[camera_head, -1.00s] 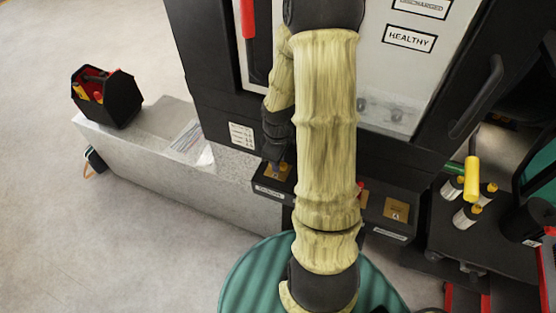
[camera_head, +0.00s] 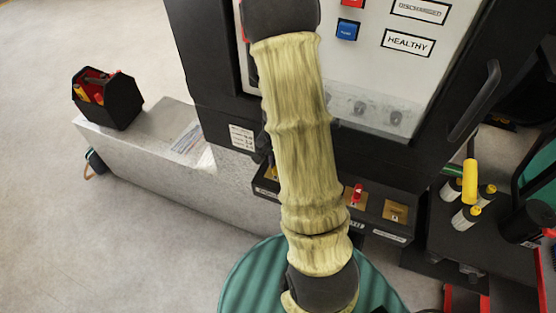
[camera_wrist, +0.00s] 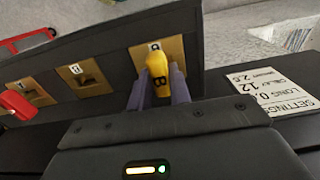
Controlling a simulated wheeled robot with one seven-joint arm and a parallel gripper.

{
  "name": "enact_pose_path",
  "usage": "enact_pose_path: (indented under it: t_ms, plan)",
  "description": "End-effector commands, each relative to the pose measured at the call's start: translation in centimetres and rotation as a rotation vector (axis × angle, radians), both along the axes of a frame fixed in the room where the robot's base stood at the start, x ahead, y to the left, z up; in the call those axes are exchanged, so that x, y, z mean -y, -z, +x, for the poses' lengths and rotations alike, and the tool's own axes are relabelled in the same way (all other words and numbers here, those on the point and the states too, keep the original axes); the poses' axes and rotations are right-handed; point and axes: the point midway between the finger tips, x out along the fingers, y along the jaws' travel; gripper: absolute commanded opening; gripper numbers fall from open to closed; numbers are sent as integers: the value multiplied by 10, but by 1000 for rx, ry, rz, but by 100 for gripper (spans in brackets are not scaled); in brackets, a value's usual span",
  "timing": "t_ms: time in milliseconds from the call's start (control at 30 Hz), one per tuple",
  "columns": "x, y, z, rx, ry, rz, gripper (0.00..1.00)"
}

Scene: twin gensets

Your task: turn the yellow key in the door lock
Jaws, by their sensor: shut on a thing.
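The yellow key (camera_wrist: 157,68), marked B, stands in the brass lock plate (camera_wrist: 178,52) at the right of the row in the wrist view. My gripper (camera_wrist: 158,90) is shut on the key, one finger on each side of its head. In the head view my arm hides the gripper and most of that lock; only a bit of its plate (camera_head: 271,174) shows. I cannot tell from this how far the key is turned.
A red key (camera_head: 357,193) and another brass plate (camera_head: 396,211) are to the right on the black ledge. The cabinet door (camera_head: 385,85) rises behind. A black toolbox (camera_head: 110,100) stands on the grey plinth (camera_head: 160,165) at left.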

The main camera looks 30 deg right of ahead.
Motion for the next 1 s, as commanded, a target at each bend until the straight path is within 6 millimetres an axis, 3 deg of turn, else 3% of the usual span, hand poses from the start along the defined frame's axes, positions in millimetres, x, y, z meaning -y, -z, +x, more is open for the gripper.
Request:
enact_pose_path:
  t_ms: [333, 367, 467, 767, 1000]
  plan:
    - [0, 0, 0, 0, 29, 0, 0]
    - [0, 0, 0, 0, 28, 0, 25]
    - [0, 0, 0, 0, 27, 0, 45]
    - [0, -1, 0, 0, 26, 0, 45]
    - [0, -20, 0, 0, 25, 0, 45]
